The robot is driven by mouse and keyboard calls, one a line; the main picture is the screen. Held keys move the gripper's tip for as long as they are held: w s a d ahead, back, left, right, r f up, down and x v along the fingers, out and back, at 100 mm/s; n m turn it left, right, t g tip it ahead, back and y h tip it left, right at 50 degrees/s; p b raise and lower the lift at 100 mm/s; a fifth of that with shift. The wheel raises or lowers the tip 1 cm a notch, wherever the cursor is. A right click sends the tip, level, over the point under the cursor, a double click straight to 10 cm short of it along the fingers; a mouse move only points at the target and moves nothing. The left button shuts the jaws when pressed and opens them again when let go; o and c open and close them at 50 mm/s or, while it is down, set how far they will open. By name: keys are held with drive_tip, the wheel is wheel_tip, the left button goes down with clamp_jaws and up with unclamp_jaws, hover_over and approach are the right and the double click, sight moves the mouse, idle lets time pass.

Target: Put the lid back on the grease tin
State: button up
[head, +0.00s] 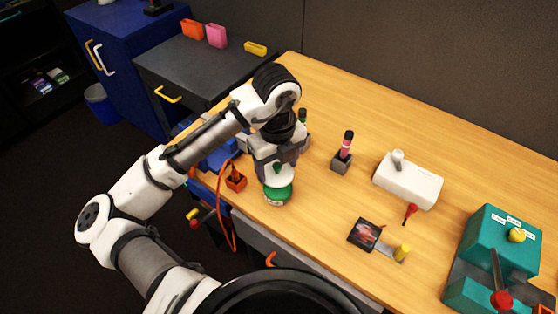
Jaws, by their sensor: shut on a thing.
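My gripper (277,170) points down over the near left part of the wooden table, shut on the small green knob of the green lid (279,190). The grease tin (276,202) is a low, round, pale-sided tin directly below the lid. The lid covers the tin's opening from this view. I cannot tell whether the lid is fully seated or slightly above the rim.

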drive_tip(key=shift+f+b, duration=2)
drive_tip(key=shift+f, duration=0.75)
idle(0.3)
drive_tip(key=o, duration=1.2)
drive_tip(key=shift+o, duration=0.2)
drive_tip(key=shift+r+p, duration=3)
drive_tip(key=shift+r, duration=0.5)
